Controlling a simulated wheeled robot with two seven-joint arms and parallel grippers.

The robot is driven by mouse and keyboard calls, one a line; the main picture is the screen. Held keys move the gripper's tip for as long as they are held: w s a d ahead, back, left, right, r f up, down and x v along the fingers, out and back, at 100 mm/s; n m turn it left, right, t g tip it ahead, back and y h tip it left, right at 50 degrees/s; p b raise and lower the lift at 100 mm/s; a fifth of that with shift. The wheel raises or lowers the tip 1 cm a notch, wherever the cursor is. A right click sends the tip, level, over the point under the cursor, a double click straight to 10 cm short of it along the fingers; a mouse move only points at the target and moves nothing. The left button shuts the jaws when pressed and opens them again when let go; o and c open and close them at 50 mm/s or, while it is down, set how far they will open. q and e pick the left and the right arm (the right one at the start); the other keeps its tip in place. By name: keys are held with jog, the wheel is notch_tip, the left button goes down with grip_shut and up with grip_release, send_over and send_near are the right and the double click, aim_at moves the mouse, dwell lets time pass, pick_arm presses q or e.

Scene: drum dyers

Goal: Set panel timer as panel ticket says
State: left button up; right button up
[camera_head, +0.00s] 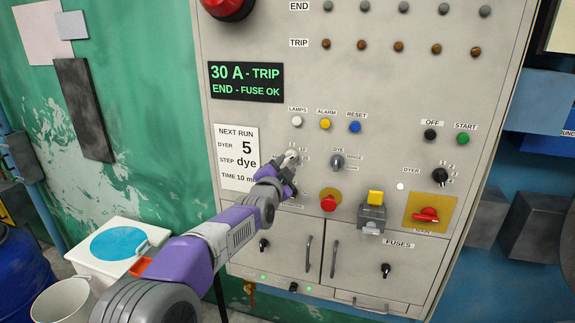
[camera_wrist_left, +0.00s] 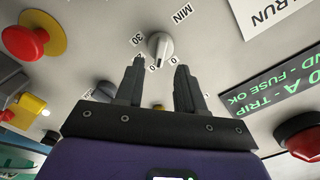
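The panel ticket (camera_head: 237,158) is a white card reading NEXT RUN, DYER 5, STEP dye, TIME 10 min; its lower right is partly covered by my arm. The timer knob (camera_wrist_left: 160,47) is pale and round, with a scale marked MIN, 30 and 0. In the head view it is mostly hidden by my left gripper (camera_head: 288,168). In the wrist view my left gripper (camera_wrist_left: 160,82) is open and empty. Its two fingers point at the knob, one to each side, seemingly short of it; contact cannot be told. My right gripper is not in view.
A step selector (camera_head: 337,162) sits right of the timer, with a red button (camera_head: 328,202) below. Dyer selector (camera_head: 440,176) and red main switch (camera_head: 425,215) are farther right. The display (camera_head: 246,82) reads 30 A - TRIP, END - FUSE OK. Fuse cabinet doors lie below.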

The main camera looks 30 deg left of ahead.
pick_arm(q)
jog(key=shift+v, duration=1.8)
jog(key=shift+f, duration=0.1)
jog(key=w+d+f+n+g+h, duration=0.15)
jog(key=d+f, duration=0.25)
jog(key=f, duration=0.7)
jog(key=d+f+g+h, duration=0.1)
jog(key=d+f+g, duration=0.25)
jog(key=f, duration=0.65)
jog(key=s+d+f+n+g+h, duration=0.1)
jog(key=s+d+f+g, duration=0.15)
jog(key=f, duration=0.65)
jog(key=s+d+f+n+g+h, duration=0.1)
jog(key=s+d+f, duration=0.25)
jog(key=f, duration=0.55)
jog(key=s+d+f+n+g+h, duration=0.1)
jog(key=s+d+f+n+g, duration=0.15)
jog(key=s+f, duration=0.4)
jog(key=s+d+f+n+g, duration=0.1)
jog(key=s+d+f+g, duration=0.1)
jog(key=s+d+f, duration=0.4)
jog(key=s+d+f+n+g+h, duration=0.1)
jog(key=s+d+f+g, duration=0.1)
jog(key=s, duration=0.5)
jog(key=s+d+f+n+g+h, duration=0.1)
jog(key=s+d+f+n+g, duration=0.1)
jog(key=s+f, duration=0.3)
jog(key=shift+s+d+h+b, duration=0.4)
jog(key=shift+s+d, duration=0.5)
jog(key=shift+s, duration=0.2)
